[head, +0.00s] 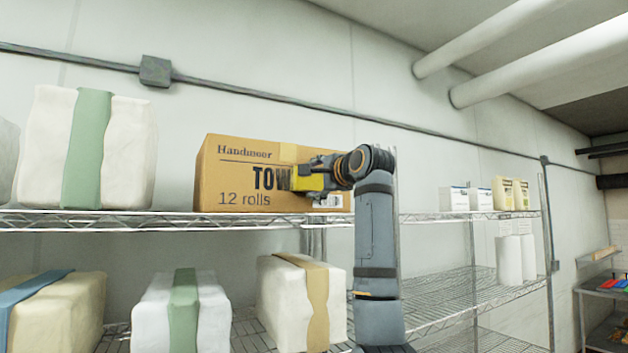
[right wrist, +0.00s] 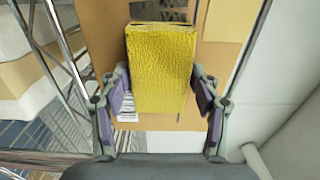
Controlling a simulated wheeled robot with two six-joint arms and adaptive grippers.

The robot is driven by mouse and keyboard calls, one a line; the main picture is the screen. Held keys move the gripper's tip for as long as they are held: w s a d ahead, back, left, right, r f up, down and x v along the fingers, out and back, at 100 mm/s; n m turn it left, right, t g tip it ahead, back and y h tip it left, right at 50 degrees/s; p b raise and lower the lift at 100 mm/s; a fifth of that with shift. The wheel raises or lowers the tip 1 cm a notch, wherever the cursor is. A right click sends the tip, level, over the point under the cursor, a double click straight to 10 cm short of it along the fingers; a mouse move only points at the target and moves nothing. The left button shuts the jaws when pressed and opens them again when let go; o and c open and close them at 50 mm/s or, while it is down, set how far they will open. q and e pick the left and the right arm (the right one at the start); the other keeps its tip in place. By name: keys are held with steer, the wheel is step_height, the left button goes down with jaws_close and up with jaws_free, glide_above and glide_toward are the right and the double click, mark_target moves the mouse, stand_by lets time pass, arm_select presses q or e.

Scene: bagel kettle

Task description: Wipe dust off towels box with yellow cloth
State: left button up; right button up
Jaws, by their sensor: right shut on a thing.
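The towels box (head: 232,170) is a brown carton marked "TOW" and "12 rolls" on the upper wire shelf in the head view. It also shows behind the cloth in the right wrist view (right wrist: 110,35). My right gripper (head: 318,172) is shut on the yellow cloth (head: 305,180), a thick block-like pad. The cloth is at the box's front face, over the end of the big lettering; I cannot tell whether it touches. In the right wrist view the cloth (right wrist: 162,70) sits between the two fingers. I cannot make out dust. My left gripper is not in view.
A white wrapped bundle with a green band (head: 50,150) stands left of the box on the upper shelf (head: 150,222). Several wrapped bundles sit on the shelf below. Small white boxes (head: 455,199) stand farther right. The wall is close behind.

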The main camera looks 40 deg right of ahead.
steer(key=shift+w+a+f+b, duration=0.1)
steer(key=shift+w+a+b, duration=0.2)
steer(key=shift+a, duration=1.2)
steer(key=shift+w+a+b, duration=0.1)
steer(key=shift+w+a, duration=0.25)
steer(key=shift+a, duration=1.1)
steer(key=shift+w+a, duration=0.25)
steer(key=shift+a, duration=0.75)
steer(key=shift+w+a, duration=0.2)
steer(key=shift+a, duration=0.85)
steer(key=shift+w+a, duration=0.25)
steer(key=shift+a, duration=0.75)
steer(key=shift+s+d+f+b, duration=0.1)
steer(key=shift+s+f+b, duration=0.05)
steer(key=shift+s+b, duration=0.5)
steer(key=b, duration=0.2)
glide_toward(263, 177)
steer(key=shift+w+d, duration=0.2)
steer(key=shift+d, duration=0.1)
steer(key=shift+w+d+f, duration=0.1)
steer(key=shift+f, duration=0.05)
